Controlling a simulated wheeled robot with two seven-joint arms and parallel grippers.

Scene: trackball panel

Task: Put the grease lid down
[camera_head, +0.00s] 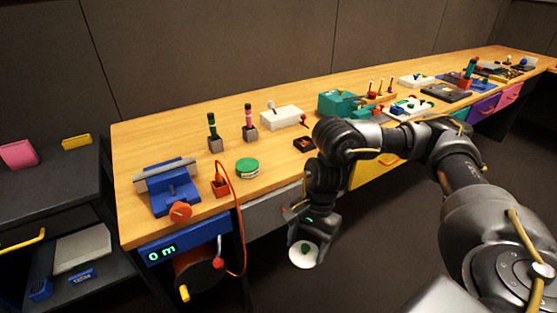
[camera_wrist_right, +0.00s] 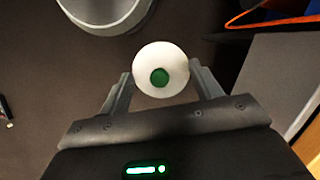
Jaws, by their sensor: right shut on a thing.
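The grease lid (camera_head: 303,255) is a white disc with a green knob in its middle. My right gripper (camera_head: 302,241) is shut on it and holds it in the air, in front of the workbench's front edge and over the dark floor. In the right wrist view the lid (camera_wrist_right: 160,54) sits between the two fingertips, with the green knob facing the camera. A round green tin (camera_head: 247,168) stands on the workbench (camera_head: 190,130), up and left of the lid; I cannot tell whether it is the grease pot. My left gripper is not in view.
A blue vise (camera_head: 171,190), a red block with an orange cable (camera_head: 220,186) and two upright handles in grey holders stand near the green tin. A white box (camera_head: 282,118) is farther back. Bare wood lies right of the tin. Drawers sit under the front edge.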

